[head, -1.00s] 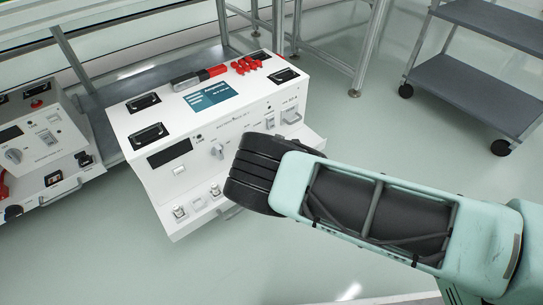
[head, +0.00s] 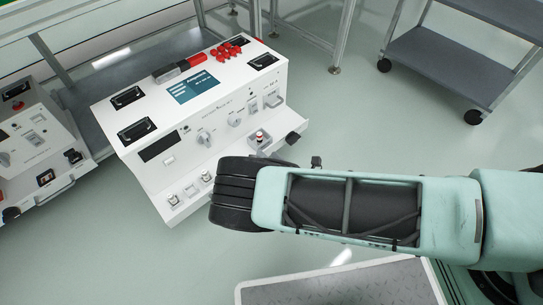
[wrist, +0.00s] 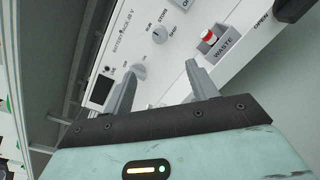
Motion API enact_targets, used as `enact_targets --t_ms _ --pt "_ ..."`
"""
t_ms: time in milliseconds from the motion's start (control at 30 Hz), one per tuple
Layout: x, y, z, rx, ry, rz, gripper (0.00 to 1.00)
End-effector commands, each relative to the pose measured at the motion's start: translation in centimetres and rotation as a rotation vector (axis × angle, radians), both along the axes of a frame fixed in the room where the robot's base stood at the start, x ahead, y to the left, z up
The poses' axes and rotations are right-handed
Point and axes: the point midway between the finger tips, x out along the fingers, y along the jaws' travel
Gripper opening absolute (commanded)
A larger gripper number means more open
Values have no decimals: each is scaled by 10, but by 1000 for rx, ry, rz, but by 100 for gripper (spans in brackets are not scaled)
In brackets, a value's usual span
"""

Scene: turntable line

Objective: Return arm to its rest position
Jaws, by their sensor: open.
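My gripper (wrist: 163,90) shows in the wrist view with its two grey fingers spread apart and nothing between them. It faces the front panel of a white battery pack unit (wrist: 185,60), apart from it as far as I can tell. In the head view my mint-green arm reaches in from the right, and its black wrist end hides the fingers. The white unit (head: 235,95) stands left of and behind the wrist. A small red-topped item sits in the tray marked WASTE (wrist: 222,46); this tray also shows in the head view (head: 260,144).
A second white unit (head: 35,140) stands at the left. Red clips (head: 226,51) and a red-and-black tool (head: 180,68) lie on the white unit. A grey shelved cart (head: 450,72) is at the upper right. A grey textured plate (head: 340,287) is at the bottom. Floor is clear between.

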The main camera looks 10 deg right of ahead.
Motion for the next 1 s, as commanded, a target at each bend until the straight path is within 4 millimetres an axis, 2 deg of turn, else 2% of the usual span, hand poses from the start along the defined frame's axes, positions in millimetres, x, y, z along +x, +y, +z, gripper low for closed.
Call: enact_targets --t_ms 567,667,800,1000 --pt "4 1 3 25 34 -31 58" --pt "14 4 9 99 136 -113 58" --pt "26 8 22 283 379 -301 58" --pt "23 23 53 573 750 -551 58"
